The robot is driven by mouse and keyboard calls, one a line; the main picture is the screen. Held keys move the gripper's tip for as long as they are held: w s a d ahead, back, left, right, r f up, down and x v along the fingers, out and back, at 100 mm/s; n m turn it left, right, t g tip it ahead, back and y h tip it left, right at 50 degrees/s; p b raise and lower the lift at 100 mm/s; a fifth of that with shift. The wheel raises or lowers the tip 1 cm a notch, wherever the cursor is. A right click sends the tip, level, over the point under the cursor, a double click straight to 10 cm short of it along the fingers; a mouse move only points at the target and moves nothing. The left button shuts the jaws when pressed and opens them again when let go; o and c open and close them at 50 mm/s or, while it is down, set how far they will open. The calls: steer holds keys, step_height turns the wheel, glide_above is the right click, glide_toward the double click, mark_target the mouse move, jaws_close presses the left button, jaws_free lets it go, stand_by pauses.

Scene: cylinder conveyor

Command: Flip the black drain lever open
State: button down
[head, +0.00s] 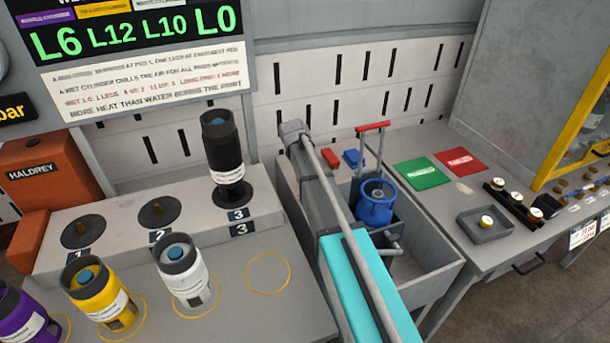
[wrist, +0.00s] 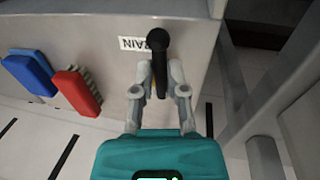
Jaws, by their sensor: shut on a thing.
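In the wrist view, the black drain lever (wrist: 158,46) shows a round knob at the top and a shaft running down between my fingers. A white label (wrist: 132,44) reading "RAIN", partly covered by the lever, is on the grey wall behind it. My gripper (wrist: 159,72) is shut on the lever's shaft, one finger on each side. In the head view, my arm reaches over the grey sink to its back, and the fingertips and the lever are hidden behind it.
Red (head: 331,158) and blue (head: 353,158) brushes lie at the back. Green (head: 421,173) and red (head: 460,162) mats lie to the right. A black cylinder (head: 222,148) stands on pad 3.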

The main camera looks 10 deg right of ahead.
steer(key=shift+s+a+m, duration=0.1)
steer(key=shift+m, duration=0.3)
steer(key=c, duration=0.7)
jaws_free()
steer(key=shift+o, duration=0.2)
steer(key=shift+n, duration=0.3)
